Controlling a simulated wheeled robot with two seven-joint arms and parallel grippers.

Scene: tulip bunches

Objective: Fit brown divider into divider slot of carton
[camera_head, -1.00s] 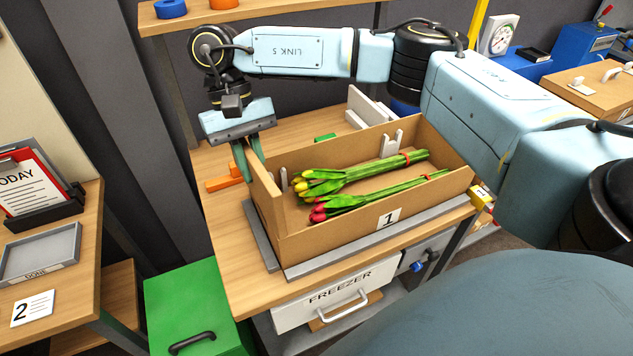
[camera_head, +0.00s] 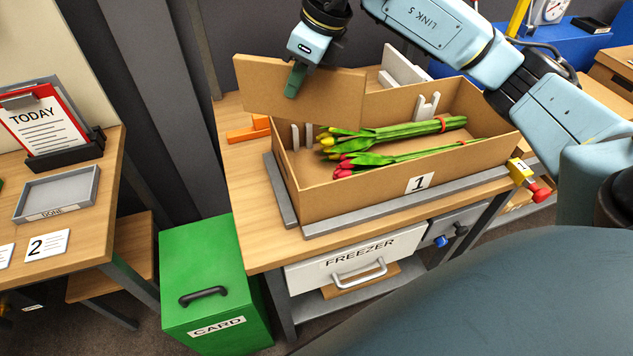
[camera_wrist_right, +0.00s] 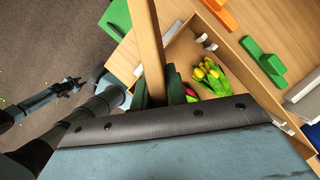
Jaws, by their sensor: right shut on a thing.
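The brown divider (camera_head: 315,95) is a flat panel held upright, broad face to the head camera, over the back left of the carton. My right gripper (camera_head: 293,85) is shut on its upper edge; the divider shows nearly edge-on in the wrist view (camera_wrist_right: 151,45). The open brown carton (camera_head: 375,190), labelled 1, stands below. Pale slot pieces show inside it at left (camera_head: 301,135) and right (camera_head: 427,106). The divider hides part of the carton's back left rim; I cannot tell whether they touch.
Yellow and red tulip bunches (camera_head: 400,132) lie in the carton. Grey rails (camera_head: 400,207) border it on the table. An orange piece (camera_head: 248,134) lies left of it. A green bin (camera_head: 205,280) stands below left.

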